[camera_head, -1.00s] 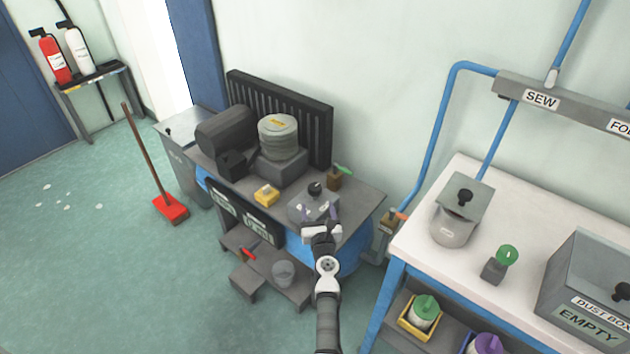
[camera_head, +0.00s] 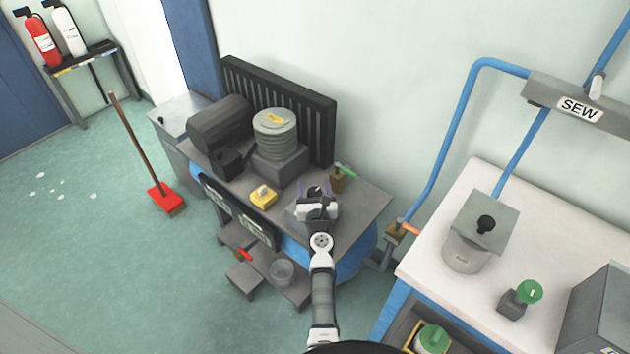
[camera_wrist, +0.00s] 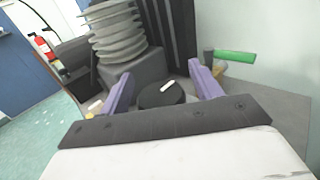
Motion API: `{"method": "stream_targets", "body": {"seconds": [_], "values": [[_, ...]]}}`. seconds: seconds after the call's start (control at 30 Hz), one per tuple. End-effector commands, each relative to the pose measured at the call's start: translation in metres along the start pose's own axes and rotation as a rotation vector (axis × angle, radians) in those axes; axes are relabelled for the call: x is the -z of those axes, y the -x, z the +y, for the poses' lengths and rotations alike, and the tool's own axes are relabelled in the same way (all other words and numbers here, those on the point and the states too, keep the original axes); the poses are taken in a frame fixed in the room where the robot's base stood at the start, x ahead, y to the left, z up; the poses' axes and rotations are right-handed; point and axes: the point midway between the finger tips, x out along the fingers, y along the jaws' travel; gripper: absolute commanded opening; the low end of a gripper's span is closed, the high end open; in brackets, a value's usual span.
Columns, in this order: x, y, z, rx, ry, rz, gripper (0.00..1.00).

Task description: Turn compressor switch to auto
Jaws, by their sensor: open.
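The compressor (camera_head: 275,150) stands at the centre left, with a ribbed pump, a black motor and a grey top plate over a blue tank. In the wrist view, the switch knob (camera_wrist: 158,97) is black and round with a white pointer mark angled up to the right. Its box is mostly hidden behind my gripper in the head view. My gripper (camera_head: 318,192) is over the switch box. In the wrist view, the purple fingers of my gripper (camera_wrist: 162,82) are open on either side of the knob, with nothing held. I cannot tell whether they touch it.
A green-handled valve (camera_head: 340,175) stands just behind the switch box. A yellow block (camera_head: 263,196) lies to its left. The ribbed pump and black grille (camera_head: 290,100) rise behind. A white workbench (camera_head: 430,265) is on the right.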

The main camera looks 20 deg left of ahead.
Motion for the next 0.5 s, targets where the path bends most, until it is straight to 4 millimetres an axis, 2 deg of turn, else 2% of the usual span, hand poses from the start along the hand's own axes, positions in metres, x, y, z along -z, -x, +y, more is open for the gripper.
{"method": "stream_targets", "body": {"seconds": [0.27, 0.5], "values": [[0.0001, 0.0002, 0.0001, 0.000, 0.000, 0.000, 0.64], [0.0001, 0.0002, 0.0001, 0.000, 0.000, 0.000, 0.33]]}}
